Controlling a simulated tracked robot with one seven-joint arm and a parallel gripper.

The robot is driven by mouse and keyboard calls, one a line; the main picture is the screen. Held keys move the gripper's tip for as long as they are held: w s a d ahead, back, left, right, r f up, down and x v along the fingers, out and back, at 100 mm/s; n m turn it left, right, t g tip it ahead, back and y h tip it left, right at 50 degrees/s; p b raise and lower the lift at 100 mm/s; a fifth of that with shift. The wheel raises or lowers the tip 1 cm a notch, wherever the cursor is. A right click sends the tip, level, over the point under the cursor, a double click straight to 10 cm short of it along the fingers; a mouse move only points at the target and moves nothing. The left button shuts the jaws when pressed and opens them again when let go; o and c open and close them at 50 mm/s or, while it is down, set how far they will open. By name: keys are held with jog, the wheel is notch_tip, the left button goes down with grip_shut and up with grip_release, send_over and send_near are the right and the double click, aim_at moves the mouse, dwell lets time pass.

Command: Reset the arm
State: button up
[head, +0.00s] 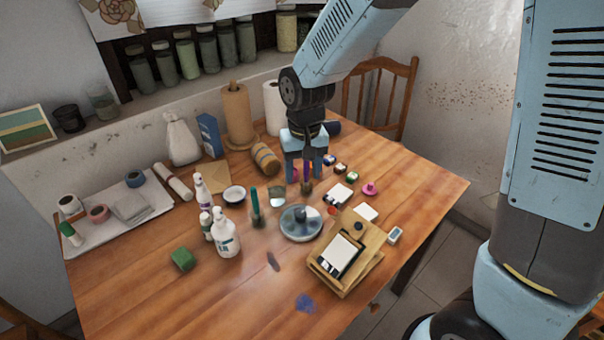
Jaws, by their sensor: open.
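My gripper (306,172) points down over the far middle of the wooden table (130,285), at the end of my light-blue arm. Its two blue fingers are apart, and it is open. A small dark-brown item and a pinkish item stand just at or behind the fingertips; I cannot tell whether the fingers touch them. I see nothing clearly held. The fingers hide part of the tabletop behind them.
Near the gripper are a round grey dish (301,223), small stamps, a paper-towel roll (237,115) and a striped roll (265,158). A chair (401,100) is behind. The table's front left is clear.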

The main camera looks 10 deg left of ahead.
dwell(0.3)
jog(key=d+r+m+t, duration=0.2)
jog(key=d+r+t, duration=0.1)
jog(key=d+r, duration=1.25)
jog(key=s+d+r+m+t, duration=0.1)
jog(key=s+d+r, duration=0.2)
jog(key=s+d, duration=0.2)
jog(key=s+d+r+m+t, duration=0.1)
jog(key=s+d+r, duration=0.2)
jog(key=s+d, duration=0.3)
jog(key=d, duration=0.3)
jog(key=shift+s+d+r+t, duration=0.15)
jog(key=shift+d+t, duration=0.1)
jog(key=shift+t, duration=0.15)
